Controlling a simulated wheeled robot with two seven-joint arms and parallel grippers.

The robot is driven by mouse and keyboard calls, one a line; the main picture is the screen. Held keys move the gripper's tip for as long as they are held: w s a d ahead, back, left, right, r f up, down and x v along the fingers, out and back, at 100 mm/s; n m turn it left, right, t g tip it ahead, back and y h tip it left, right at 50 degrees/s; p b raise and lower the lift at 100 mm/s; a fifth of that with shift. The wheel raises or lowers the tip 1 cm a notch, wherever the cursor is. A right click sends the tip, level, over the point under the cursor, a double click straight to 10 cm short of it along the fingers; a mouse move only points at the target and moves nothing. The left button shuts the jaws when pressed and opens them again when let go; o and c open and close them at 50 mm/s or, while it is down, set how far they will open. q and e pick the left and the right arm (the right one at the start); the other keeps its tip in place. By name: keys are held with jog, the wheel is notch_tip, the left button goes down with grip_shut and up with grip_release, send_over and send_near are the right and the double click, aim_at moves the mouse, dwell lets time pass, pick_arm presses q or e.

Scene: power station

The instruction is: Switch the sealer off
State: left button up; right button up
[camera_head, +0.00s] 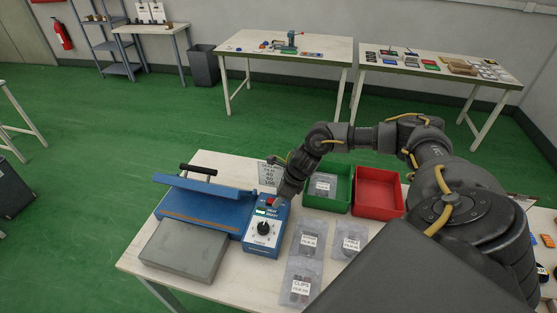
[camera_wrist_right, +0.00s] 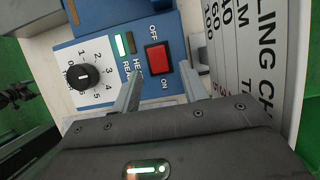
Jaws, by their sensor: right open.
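The blue sealer (camera_head: 205,202) stands on the near table with its arm raised. Its control box (camera_head: 262,243) carries a black dial (camera_wrist_right: 83,77), a lit green lamp (camera_wrist_right: 120,45) and a red rocker switch (camera_wrist_right: 158,58). In the wrist view the switch has OFF at its upper end and ON at its lower end; I cannot tell which end is pressed. My right gripper (camera_wrist_right: 160,70) is open and empty, its fingertips apart on either side of the switch's ON end; contact is unclear. In the head view the gripper (camera_head: 277,200) hides part of the switch. My left gripper is not in view.
A sealing chart (camera_wrist_right: 265,65) stands close beside the switch. A grey block (camera_head: 185,250) lies before the sealer. Labelled clear bags (camera_head: 308,238) lie right of the box. A green bin (camera_head: 341,202) and a red bin (camera_head: 377,210) stand behind them.

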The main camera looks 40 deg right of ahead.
jog(key=shift+x, duration=0.75)
jog(key=shift+c, duration=0.4)
grip_shut()
jog(key=shift+w+a+r+g+h+p, duration=0.15)
jog(key=shift+a+r+g+h+p, duration=0.2)
jog(key=shift+p, duration=0.25)
jog(key=shift+w+g+h, duration=0.15)
jog(key=shift+g+h, duration=0.1)
jog(key=shift+g, duration=0.1)
jog(key=shift+w+a+f+g+h, duration=0.1)
jog(key=shift+w+g+h, duration=0.15)
jog(key=shift+g+h, duration=0.5)
jog(key=shift+g, duration=0.65)
jog(key=shift+o, duration=0.4)
grip_release()
